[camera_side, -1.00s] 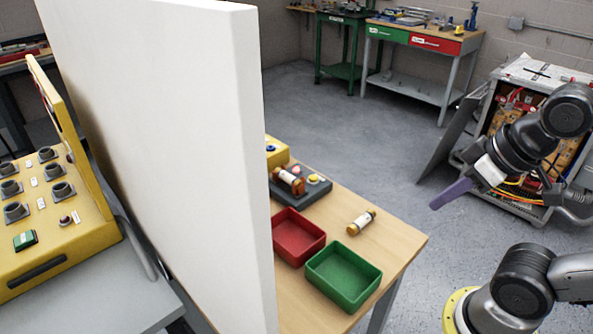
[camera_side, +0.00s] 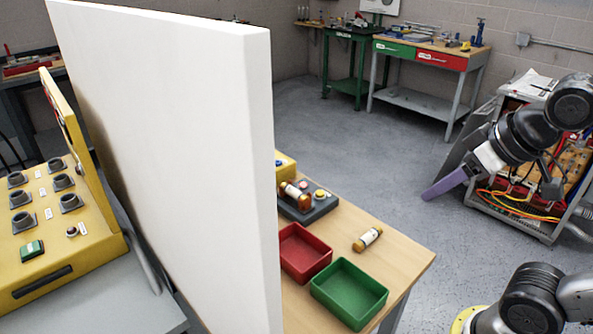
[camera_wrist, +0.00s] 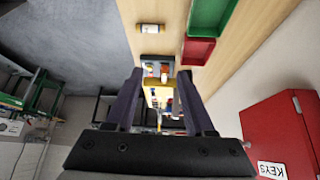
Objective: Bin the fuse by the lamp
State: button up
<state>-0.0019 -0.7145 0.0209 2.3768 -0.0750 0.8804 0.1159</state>
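A loose fuse (camera_side: 368,239), a pale cylinder with brass-coloured ends, lies on the wooden table behind the green bin; it also shows in the wrist view (camera_wrist: 151,29). The block also shows between my fingers in the wrist view (camera_wrist: 147,72). The red bin (camera_side: 303,252) and green bin (camera_side: 349,292) stand side by side, apparently empty. My gripper (camera_wrist: 159,72) is open and empty, with purple fingers, in the air right of the table.
A tall white panel (camera_side: 170,140) hides the table's left part. A yellow box (camera_side: 285,165) stands behind the grey block. An open cabinet with wiring (camera_side: 520,185) is behind my arm. A red key cabinet (camera_wrist: 283,135) shows in the wrist view. Table space around the loose fuse is clear.

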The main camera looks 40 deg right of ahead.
jog(key=shift+o, duration=0.5)
jog(key=w+d+r+h, duration=0.1)
jog(key=w+r, duration=0.3)
jog(key=w, duration=0.7)
jog(key=shift+w+r, duration=0.2)
jog(key=shift+r, duration=0.15)
jog(key=n+g+h, duration=0.1)
jog(key=n+g, duration=0.1)
send_over(293, 189)
jog(key=s+a, duration=0.3)
jog(key=s, duration=0.2)
notch_tip(293, 189, down, 13)
jog(key=x, duration=1.3)
jog(key=shift+s+f, duration=0.1)
jog(key=shift+s, duration=0.05)
jog(key=shift+c, duration=0.2)
grip_shut()
